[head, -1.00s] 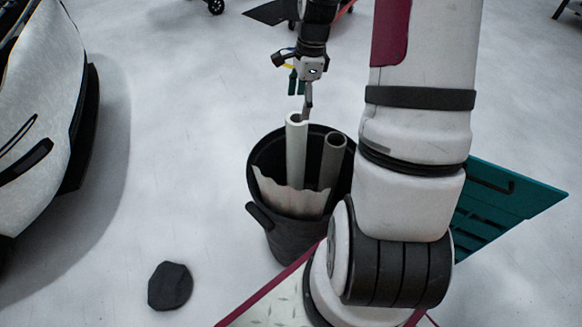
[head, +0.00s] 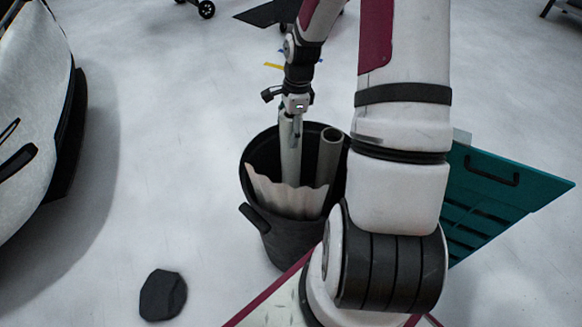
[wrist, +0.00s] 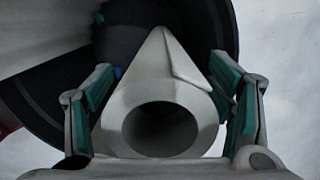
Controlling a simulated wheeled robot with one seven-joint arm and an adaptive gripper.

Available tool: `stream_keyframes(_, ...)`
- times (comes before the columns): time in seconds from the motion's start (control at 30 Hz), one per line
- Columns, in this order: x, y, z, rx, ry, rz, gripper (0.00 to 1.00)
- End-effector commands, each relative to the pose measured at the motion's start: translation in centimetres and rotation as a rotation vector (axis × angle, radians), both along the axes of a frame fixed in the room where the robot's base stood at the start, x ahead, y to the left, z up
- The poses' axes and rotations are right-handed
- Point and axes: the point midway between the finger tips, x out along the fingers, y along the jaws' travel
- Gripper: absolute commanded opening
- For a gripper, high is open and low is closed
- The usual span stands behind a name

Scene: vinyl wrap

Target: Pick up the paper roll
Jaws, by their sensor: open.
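The paper roll (head: 291,160) is a pale hollow tube standing upright, slightly tilted, in a black bin. My gripper (head: 291,124) is over its top end in the head view, hiding that end. In the wrist view the open end of the paper roll (wrist: 150,85) faces the camera, between the two teal-padded fingers. The fingers are open, one on each side of the tube. A narrow gap shows beside each pad.
The black bin (head: 257,222) also holds a greyer tube (head: 329,160) to the right and a torn-edged pale sheet (head: 285,196) in front. A dark lump (head: 163,295) lies on the floor. A car (head: 35,120) stands left; a teal panel (head: 500,190) is right.

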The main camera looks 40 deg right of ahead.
Motion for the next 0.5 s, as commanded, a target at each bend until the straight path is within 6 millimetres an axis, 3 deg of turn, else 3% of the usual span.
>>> stream_keyframes(0.17, 0.01, 0.0, 0.05, 0.0, -0.001, 0.0, 0.75)
stream_keyframes(0.5, 0.01, 0.0, 0.05, 0.0, 0.0, 0.001, 0.0)
